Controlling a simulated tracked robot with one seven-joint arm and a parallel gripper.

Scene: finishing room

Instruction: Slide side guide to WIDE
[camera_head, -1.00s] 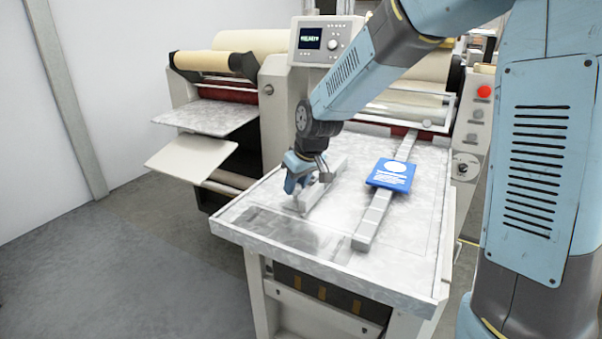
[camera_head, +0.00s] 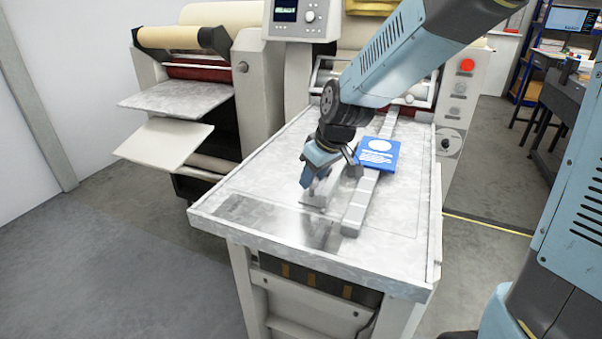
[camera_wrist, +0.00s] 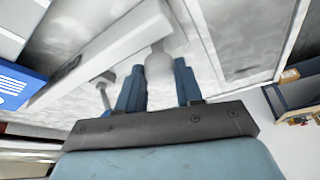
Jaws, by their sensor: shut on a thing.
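The side guide is a pale metal bar on the tabletop; it shows best in the wrist view (camera_wrist: 105,50), running diagonally. In the head view it is largely hidden behind my gripper (camera_head: 312,186). My gripper points down and is shut on the guide's pale round knob (camera_wrist: 158,64), which shows between the two blue fingers. The guide lies left of a grey rail (camera_head: 354,212), with a narrow gap between them. WIDE marking is not legible in any view.
A blue card (camera_head: 378,155) with white print lies on the rail. The metal tabletop (camera_head: 270,185) is clear to the left of my gripper. Rollers and a control box (camera_head: 300,17) stand behind; two trays (camera_head: 165,143) project at left.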

